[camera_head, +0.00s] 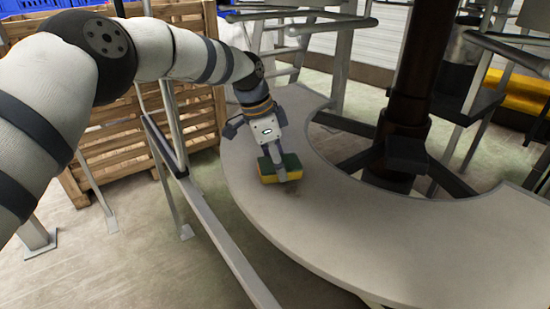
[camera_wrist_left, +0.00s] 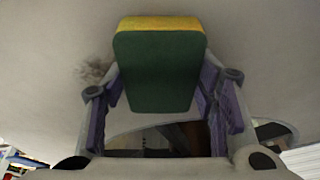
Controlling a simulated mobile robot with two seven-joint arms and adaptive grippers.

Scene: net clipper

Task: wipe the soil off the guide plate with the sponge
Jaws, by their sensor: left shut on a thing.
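My left gripper (camera_head: 281,169) is shut on a yellow and green sponge (camera_head: 267,172). In the left wrist view the green face of the sponge (camera_wrist_left: 159,72) is toward the camera, between the two fingers of the left gripper (camera_wrist_left: 160,95). The sponge is at or just above the grey curved guide plate (camera_head: 330,232); I cannot tell if it touches. A faint brown soil patch (camera_head: 291,190) lies on the plate close to the sponge. In the left wrist view the soil (camera_wrist_left: 93,70) shows left of the sponge. My right gripper is not in view.
A dark column (camera_head: 405,100) with spread feet stands inside the plate's curve. A metal rail (camera_head: 215,225) runs along the plate's left side. A wooden crate (camera_head: 120,120) stands at the back left. The plate's front and right stretches are clear.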

